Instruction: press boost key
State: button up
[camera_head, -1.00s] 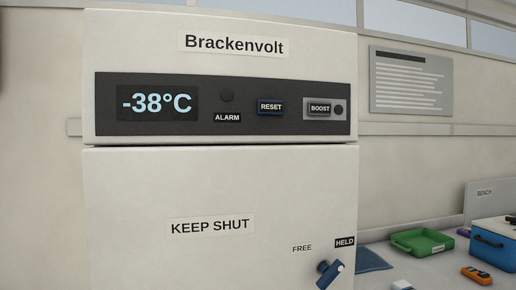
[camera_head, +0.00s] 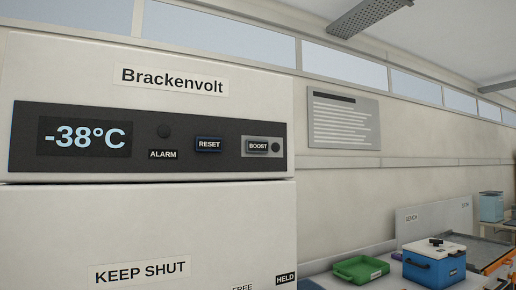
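The BOOST key (camera_head: 258,146) is a small dark key with white letters, set in a light grey plate at the right end of the cabinet's dark panel (camera_head: 100,166). A dark round dot (camera_head: 276,147) sits just right of it on the same plate. The blue-edged RESET key (camera_head: 208,144) is to its left. A display (camera_head: 85,136) reads -38°C, and a dark round lamp (camera_head: 163,131) sits above the ALARM label. My gripper is not in view.
The white cabinet (camera_head: 60,215) fills the left side, with a KEEP SHUT label. At lower right a bench holds a green tray (camera_head: 360,269) and a blue box with a white lid (camera_head: 434,267). A notice (camera_head: 343,120) hangs on the wall.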

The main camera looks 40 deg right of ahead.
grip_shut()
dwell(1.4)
